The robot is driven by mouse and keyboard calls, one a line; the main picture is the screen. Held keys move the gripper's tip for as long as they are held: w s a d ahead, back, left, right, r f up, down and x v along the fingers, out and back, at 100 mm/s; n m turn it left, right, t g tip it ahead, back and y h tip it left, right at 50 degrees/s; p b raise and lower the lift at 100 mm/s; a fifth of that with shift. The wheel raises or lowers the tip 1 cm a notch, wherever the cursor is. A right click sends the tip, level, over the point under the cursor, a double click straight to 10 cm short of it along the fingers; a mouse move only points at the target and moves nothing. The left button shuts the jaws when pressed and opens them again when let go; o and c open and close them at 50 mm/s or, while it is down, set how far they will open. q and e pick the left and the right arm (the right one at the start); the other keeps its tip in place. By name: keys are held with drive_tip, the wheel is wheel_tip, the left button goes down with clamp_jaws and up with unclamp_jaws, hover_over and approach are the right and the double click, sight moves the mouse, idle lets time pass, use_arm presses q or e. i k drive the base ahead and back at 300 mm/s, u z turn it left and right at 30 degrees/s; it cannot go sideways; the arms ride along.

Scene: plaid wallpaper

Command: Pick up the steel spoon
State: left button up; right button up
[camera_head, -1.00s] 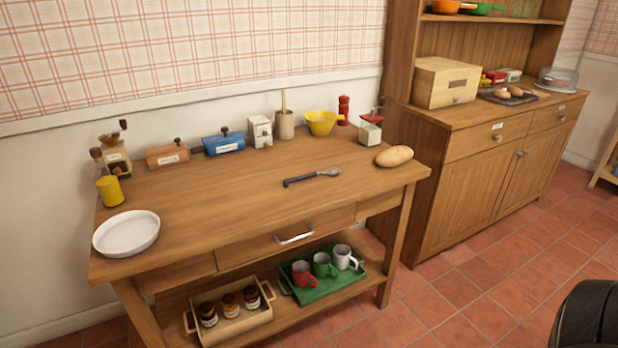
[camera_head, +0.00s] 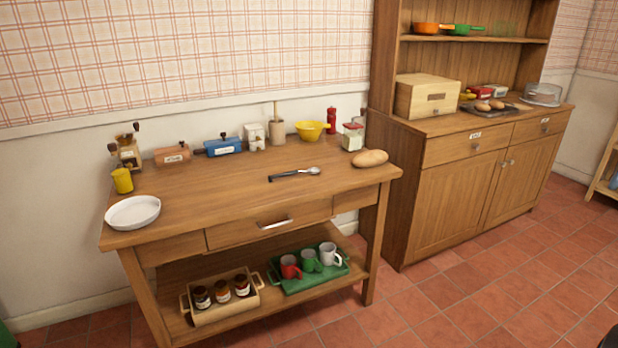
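The steel spoon (camera_head: 295,173) lies flat on the wooden table (camera_head: 215,200), right of the middle of its top. Its dark handle points left and its shiny bowl points right. Nothing touches it. A bread loaf (camera_head: 370,158) lies to its right, near the table's right edge. Neither of my grippers is in view.
A white plate (camera_head: 133,212) and a yellow cup (camera_head: 122,181) stand at the table's left. The middle is clear. A wooden cabinet (camera_head: 440,195) stands right; tiled floor (camera_head: 480,300) lies in front.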

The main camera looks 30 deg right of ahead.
sight(314, 170)
drive_tip(key=z, duration=0.45)
drive_tip(key=i, duration=1.25)
